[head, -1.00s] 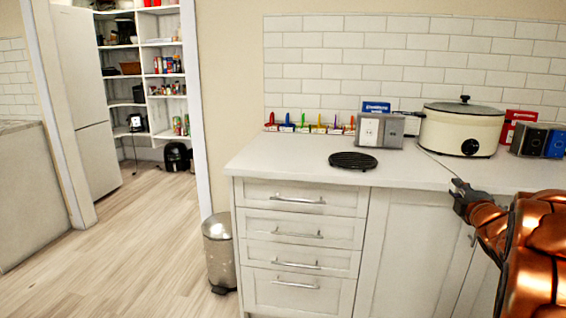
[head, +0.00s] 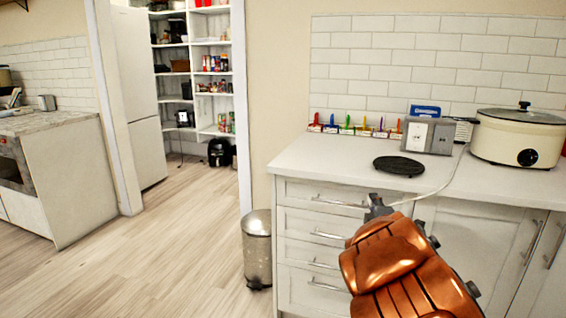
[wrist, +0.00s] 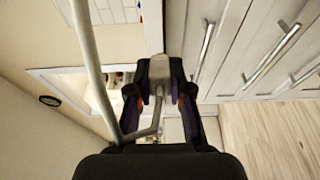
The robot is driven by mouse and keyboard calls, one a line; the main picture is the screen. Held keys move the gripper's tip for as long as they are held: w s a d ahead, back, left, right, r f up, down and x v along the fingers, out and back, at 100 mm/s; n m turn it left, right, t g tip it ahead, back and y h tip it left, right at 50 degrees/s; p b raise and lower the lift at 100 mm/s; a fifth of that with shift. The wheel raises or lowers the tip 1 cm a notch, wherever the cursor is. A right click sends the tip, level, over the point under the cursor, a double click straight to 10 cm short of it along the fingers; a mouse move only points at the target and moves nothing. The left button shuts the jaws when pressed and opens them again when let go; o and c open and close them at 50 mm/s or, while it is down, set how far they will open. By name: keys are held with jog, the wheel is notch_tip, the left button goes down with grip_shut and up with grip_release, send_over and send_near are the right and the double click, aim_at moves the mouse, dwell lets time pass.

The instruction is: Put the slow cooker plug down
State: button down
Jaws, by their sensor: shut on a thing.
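My gripper (head: 376,207) is in front of the counter's drawer front, just below the counter edge in the head view. In the wrist view my gripper (wrist: 160,75) is shut on the pale grey slow cooker plug (wrist: 158,70), with its cord (wrist: 92,60) bending away to the left. The plug is too small to make out in the head view. The cord (head: 440,190) runs over the counter from the white slow cooker (head: 490,141) towards my gripper. The slow cooker stands at the right with its glass lid on.
The counter (head: 315,152) has free room at its left. A round black trivet (head: 398,165) lies there, with a grey outlet box (head: 428,136) behind it. Several coloured clips (head: 362,130) line the wall. A metal bin (head: 257,250) stands on the floor; open floor lies left.

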jog(key=a+f+y, duration=0.1)
jog(key=a, duration=0.8)
notch_tip(320, 180, up, 21)
jog(key=p, duration=2.1)
jog(key=shift+w+d+r+n, duration=0.2)
jog(key=shift+w+d+n, duration=0.1)
jog(key=shift+d, duration=0.05)
